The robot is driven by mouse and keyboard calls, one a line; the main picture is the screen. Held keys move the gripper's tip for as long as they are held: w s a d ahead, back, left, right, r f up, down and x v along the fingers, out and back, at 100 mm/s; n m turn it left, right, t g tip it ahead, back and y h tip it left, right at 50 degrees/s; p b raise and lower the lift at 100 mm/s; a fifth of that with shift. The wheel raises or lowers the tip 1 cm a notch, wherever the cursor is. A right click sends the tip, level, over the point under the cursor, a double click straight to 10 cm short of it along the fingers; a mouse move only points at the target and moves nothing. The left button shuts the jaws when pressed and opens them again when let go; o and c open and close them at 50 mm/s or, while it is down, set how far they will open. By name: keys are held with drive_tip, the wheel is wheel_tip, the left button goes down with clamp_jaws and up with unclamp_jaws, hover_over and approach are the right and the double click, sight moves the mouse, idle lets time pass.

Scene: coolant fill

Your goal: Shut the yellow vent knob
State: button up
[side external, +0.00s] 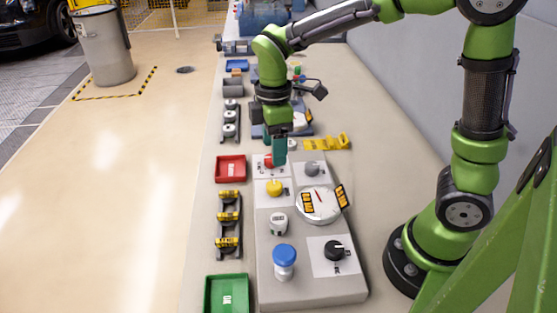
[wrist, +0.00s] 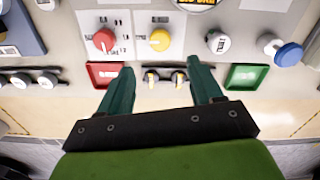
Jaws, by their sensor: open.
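The yellow vent knob (side external: 274,188) sits on a white label plate on the grey panel (side external: 300,285). In the wrist view the yellow knob (wrist: 160,40) lies beyond the fingertips, roughly centred between them. My gripper (side external: 279,160) points down above the panel, by the red knob (side external: 268,161), which it partly covers in the side view. In the wrist view my gripper (wrist: 160,68) has its two green fingers wide apart with nothing between them. The red knob (wrist: 104,40) is left of the yellow one there. I cannot read the yellow knob's label clearly.
The panel also carries a grey knob (side external: 312,169), a round gauge (side external: 318,204), a white cap (side external: 278,223), a blue-capped fitting (side external: 285,258) and a black dial (side external: 334,250). A red tray (side external: 230,168), a clip rack (side external: 228,226) and a green tray (side external: 227,294) stand left of it.

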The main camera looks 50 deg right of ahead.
sight(275, 185)
wheel_tip(275, 185, down, 11)
drive_tip(key=shift+r, duration=0.2)
drive_tip(key=c, duration=1.1)
drive_tip(key=shift+o, duration=0.2)
